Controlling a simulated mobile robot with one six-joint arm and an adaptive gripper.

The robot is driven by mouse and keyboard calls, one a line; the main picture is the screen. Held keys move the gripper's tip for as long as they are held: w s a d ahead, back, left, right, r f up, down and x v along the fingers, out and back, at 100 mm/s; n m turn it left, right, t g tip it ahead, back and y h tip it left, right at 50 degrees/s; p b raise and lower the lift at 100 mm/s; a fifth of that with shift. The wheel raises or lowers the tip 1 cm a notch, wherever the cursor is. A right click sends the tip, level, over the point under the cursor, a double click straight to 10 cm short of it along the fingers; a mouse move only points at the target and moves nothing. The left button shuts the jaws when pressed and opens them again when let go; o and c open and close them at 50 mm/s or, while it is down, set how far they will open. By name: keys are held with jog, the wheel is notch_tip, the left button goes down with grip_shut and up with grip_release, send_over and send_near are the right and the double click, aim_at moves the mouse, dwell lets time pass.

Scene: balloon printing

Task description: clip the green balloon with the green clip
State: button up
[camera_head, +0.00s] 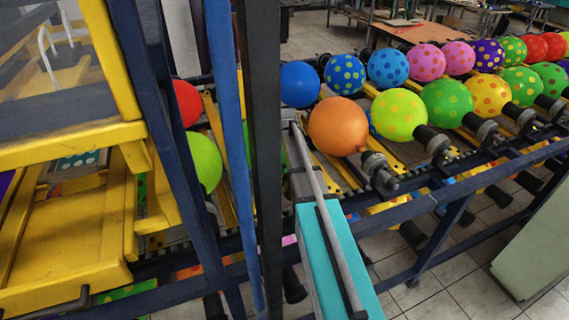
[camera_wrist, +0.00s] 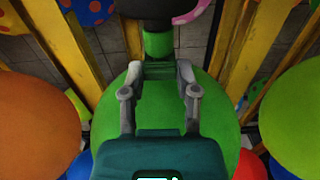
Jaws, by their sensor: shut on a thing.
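The green balloon (camera_wrist: 108,98) fills the middle of the wrist view, behind my gripper. Its narrow green neck (camera_wrist: 158,43) seems to meet a black nozzle at the top. My gripper (camera_wrist: 164,70) is in front of the balloon, with its fingertips pointing at the neck. A darker green piece between the fingers, which looks like the green clip (camera_wrist: 160,105), appears held there. I cannot tell whether it touches the neck. In the head view only a sliver of the green balloon (camera_head: 283,150) shows beside a dark post, and my gripper cannot be made out.
An orange balloon (camera_wrist: 35,125) and a lime balloon (camera_wrist: 292,118) flank the green one closely. Yellow bars (camera_wrist: 240,55) run beside the nozzle. In the head view, rows of balloons on a dark rack (camera_head: 445,190) stretch right. A yellow frame (camera_head: 80,230) stands at left.

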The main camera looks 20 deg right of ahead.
jog(key=shift+f, duration=0.2)
dwell(0.3)
jog(key=o, duration=1)
jog(key=shift+r, duration=0.15)
notch_tip(320, 180, up, 9)
jog(key=p, duration=0.8)
jog(key=shift+p, duration=0.35)
jog(key=shift+f, duration=0.2)
